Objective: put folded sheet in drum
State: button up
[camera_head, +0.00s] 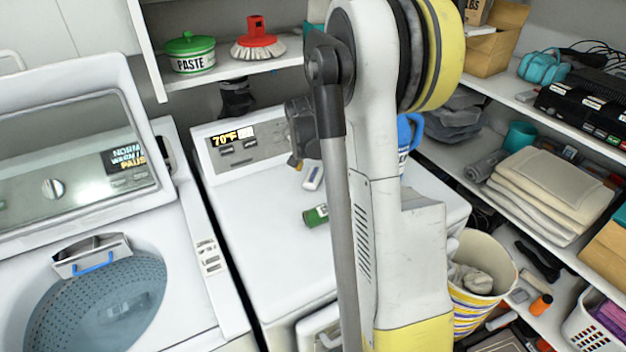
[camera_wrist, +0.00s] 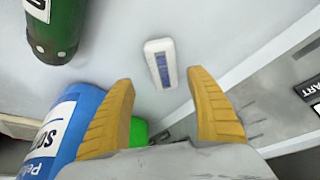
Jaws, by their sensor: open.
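A stack of folded beige sheets (camera_head: 550,187) lies on the middle shelf at the right in the head view. The drum (camera_head: 120,305) is the perforated tub of the open top-loading washer at the left. My gripper (camera_wrist: 160,79) shows in the wrist view with its two yellow fingers spread apart and nothing held. A small white box with a blue face (camera_wrist: 160,62) lies on the white surface ahead of the fingers. This box also shows on the dryer top in the head view (camera_head: 312,177). My gripper is away from both sheets and drum; my arm hides part of the dryer.
A green can (camera_head: 316,216) and a blue jug (camera_head: 409,132) stand or lie on the dryer top (camera_head: 262,260). A striped basket (camera_head: 487,290) stands beside the dryer. The washer's raised lid (camera_head: 75,160) rises behind the drum. Paste pot (camera_head: 190,55) and red brush (camera_head: 258,42) sit on the upper shelf.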

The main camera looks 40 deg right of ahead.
aim_at(314, 175)
jog(key=x, duration=0.1)
jog(key=b+x, duration=0.1)
jog(key=x, duration=0.3)
jog(key=shift+w+a+b, duration=0.2)
jog(key=shift+w+b, duration=0.05)
jog(key=shift+b, duration=0.05)
jog(key=shift+r, duration=0.1)
jog(key=shift+f+b, duration=0.25)
jog(key=shift+b, duration=0.05)
jog(key=c, duration=0.9)
jog(key=shift+r, duration=0.1)
notch_tip(314, 175, up, 10)
jog(key=p, duration=0.3)
jog(key=shift+r+p, duration=0.2)
jog(key=shift+p, duration=0.2)
jog(key=shift+a, duration=0.1)
